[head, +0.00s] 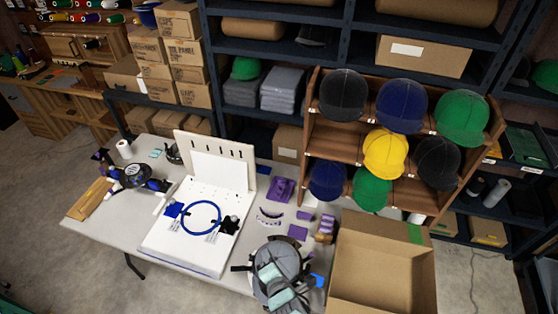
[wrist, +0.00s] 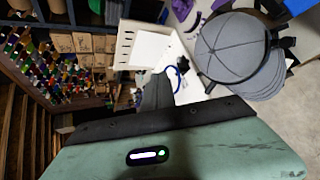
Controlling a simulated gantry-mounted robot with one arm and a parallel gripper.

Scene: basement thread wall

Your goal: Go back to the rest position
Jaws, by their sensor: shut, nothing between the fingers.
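My gripper (wrist: 157,92) shows in the wrist view as a dark grey-green finger shape beyond a black bar and a wide green body panel. It is shut and empty. A stack of grey caps (wrist: 236,48) lies beyond it at the upper right, apart from it. In the head view the grey cap (head: 286,259) is at the table's front edge, with pale teal pieces over it; I cannot tell whether these are parts of my arm.
The grey table (head: 118,226) holds a white board with a blue hoop (head: 201,217) and small purple parts (head: 281,190). An open cardboard box (head: 380,270) stands at the right. A wooden rack (head: 326,136) of coloured caps stands behind. Shelves line the back; floor at the left is clear.

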